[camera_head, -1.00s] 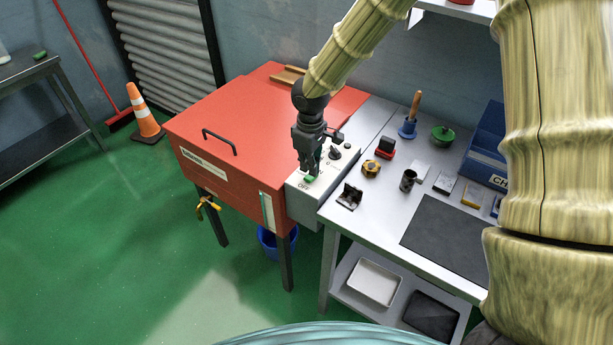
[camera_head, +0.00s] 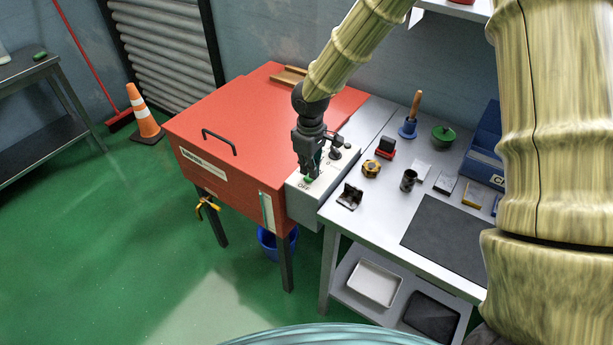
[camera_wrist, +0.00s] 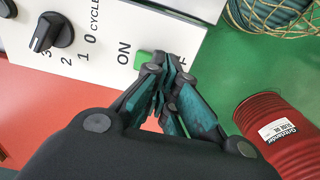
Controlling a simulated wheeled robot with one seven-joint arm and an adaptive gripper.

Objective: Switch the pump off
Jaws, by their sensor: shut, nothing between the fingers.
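The pale control panel (camera_head: 299,197) is on the front right of the red parts-washer-like cabinet (camera_head: 235,135). In the wrist view the panel (camera_wrist: 105,62) carries a green switch (camera_wrist: 144,60) between an ON label and a partly hidden label ending in F. My gripper (camera_head: 308,176) is shut and empty, pointing down over the switch. In the wrist view its fingertips (camera_wrist: 168,68) are right beside the green switch and cover part of it. I cannot tell whether they touch it, nor which side is pressed.
A black knob (camera_wrist: 50,32) marked CYCLE with numbers is on the same panel. The steel bench (camera_head: 385,215) to the right holds several small items. A ribbed red hose or can (camera_wrist: 280,130) shows beyond the panel edge. A blue bucket (camera_head: 270,243) stands below.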

